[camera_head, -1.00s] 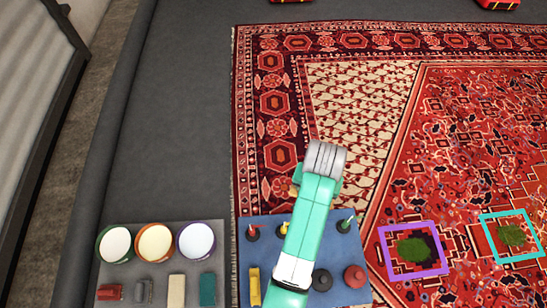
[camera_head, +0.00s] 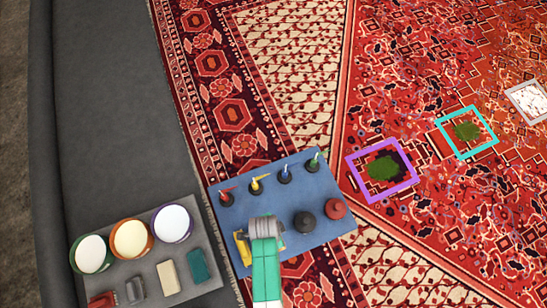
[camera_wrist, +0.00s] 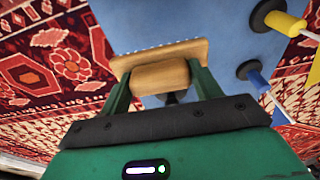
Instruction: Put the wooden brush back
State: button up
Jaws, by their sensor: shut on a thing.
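The wooden brush (camera_wrist: 160,76) shows in the wrist view, with a pale wooden body and a row of light bristles or studs along its far edge. My gripper (camera_wrist: 160,88) is shut on it, with one green finger on each side. In the head view, my gripper (camera_head: 263,229) is over the near left part of the blue board (camera_head: 300,184). The brush is mostly or wholly hidden there by my arm. The wrist view shows the blue board beyond the brush, but I cannot tell whether they touch.
Several coloured-tip bottles (camera_head: 284,174), a black round piece (camera_head: 305,222), a red one (camera_head: 335,208) and a yellow item (camera_head: 242,247) stand on the board. A grey tray (camera_head: 150,268) at left holds three bowls and several blocks.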

notch_tip(320, 180, down, 7)
jog(key=b, duration=0.3)
jog(key=shift+f, duration=0.2)
jog(key=shift+r, duration=0.2)
jog(key=o, duration=0.8)
jog(key=shift+f, duration=0.2)
jog(key=o, duration=0.4)
jog(key=r+p, duration=0.2)
jog(key=r, duration=0.2)
jog(key=a+r+p, duration=0.1)
jog(key=r+p, duration=0.1)
jog(key=r, duration=0.2)
jog(key=r+p, duration=0.2)
jog(key=r, duration=0.2)
jog(key=shift+s+a+r, duration=0.15)
jog(key=shift+s+a, duration=0.05)
jog(key=shift+s, duration=0.1)
